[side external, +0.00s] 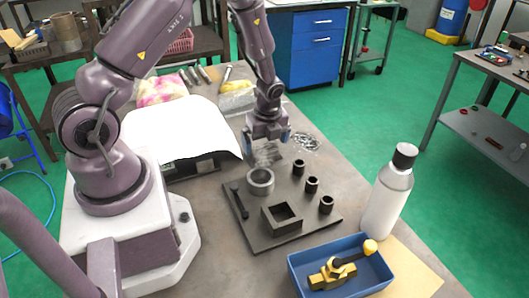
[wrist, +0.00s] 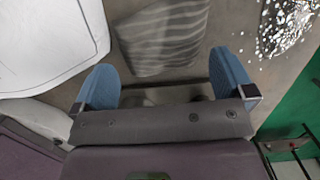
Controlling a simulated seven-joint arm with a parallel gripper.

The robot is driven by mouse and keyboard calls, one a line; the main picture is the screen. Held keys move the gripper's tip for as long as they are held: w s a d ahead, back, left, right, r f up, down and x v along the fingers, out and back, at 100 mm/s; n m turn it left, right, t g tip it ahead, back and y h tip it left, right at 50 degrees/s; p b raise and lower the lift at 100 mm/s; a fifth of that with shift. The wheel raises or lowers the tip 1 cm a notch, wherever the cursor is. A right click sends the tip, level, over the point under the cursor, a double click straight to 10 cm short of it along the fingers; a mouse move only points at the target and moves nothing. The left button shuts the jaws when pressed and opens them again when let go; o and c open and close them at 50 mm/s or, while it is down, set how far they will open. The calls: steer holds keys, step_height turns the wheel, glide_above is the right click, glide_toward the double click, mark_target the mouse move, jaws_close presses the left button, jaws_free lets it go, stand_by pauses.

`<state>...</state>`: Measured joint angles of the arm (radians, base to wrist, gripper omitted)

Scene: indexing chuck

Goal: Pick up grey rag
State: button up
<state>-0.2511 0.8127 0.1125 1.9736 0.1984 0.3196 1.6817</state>
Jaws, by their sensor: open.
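The grey rag (side external: 267,154) lies flat on the table, just below my gripper (side external: 268,141) in the side view. In the wrist view it shows as a grey, faintly striped cloth (wrist: 166,38) beyond and between the two blue fingertips. My gripper, also in the wrist view (wrist: 166,82), is open, with nothing between its fingers. It points down over the near edge of the rag. The side view partly hides the rag behind the fingers; how much height separates them is hard to tell.
Shiny metal shavings (side external: 306,142) lie right of the rag. A white sheet (side external: 178,128) lies to its left. In front stands a dark fixture plate (side external: 300,226) with a grey ring (side external: 260,182) and several small parts. A bottle (side external: 389,195) and blue tray (side external: 300,274) are farther right.

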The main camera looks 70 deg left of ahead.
mark_target(265, 148)
steer(key=f, duration=0.3)
steer(key=shift+a+f, duration=0.25)
steer(key=c, duration=0.7)
steer(key=shift+r, duration=0.1)
